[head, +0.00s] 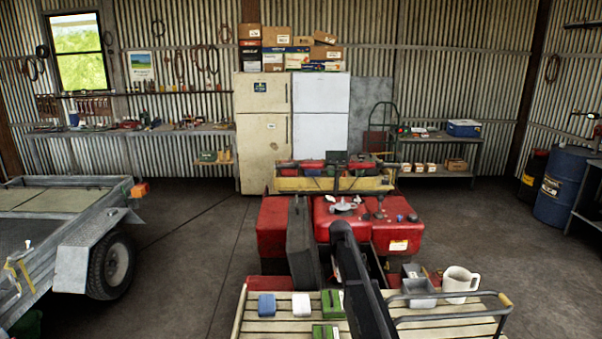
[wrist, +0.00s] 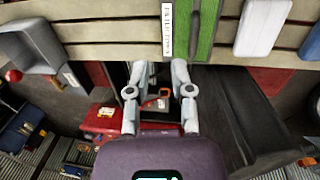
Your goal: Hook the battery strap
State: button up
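My gripper (wrist: 160,72) shows in the wrist view with its two pale fingers apart and nothing held between them. Its fingertips are near the edge of the slatted wooden rack as seen there; I cannot tell the distance. Red quad parts (wrist: 155,104) show behind and between the fingers. In the head view the red quad (head: 398,238) stands ahead, with a black seat-like panel (head: 303,245) standing upright at its left. My dark arm reaches over the quad's middle and hides part of the dark bay (head: 374,272). I cannot make out the battery strap or its hook in either view.
The slatted rack (head: 255,328) carries green boxes (head: 332,303), a blue box (head: 266,305), a white box (head: 301,304), a grey metal container (head: 418,292) and a white mug (head: 460,284). A trailer (head: 85,250) stands left. Open floor lies between trailer and quad.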

jog(key=s+f+b, duration=0.1)
jog(key=s+f, duration=0.1)
jog(key=s, duration=1.4)
jog(key=s+d+f+y+b, duration=0.1)
jog(key=s+f+b, duration=0.1)
jog(key=s, duration=1.5)
jog(key=shift+d, duration=0.3)
jog(key=shift+w, duration=0.1)
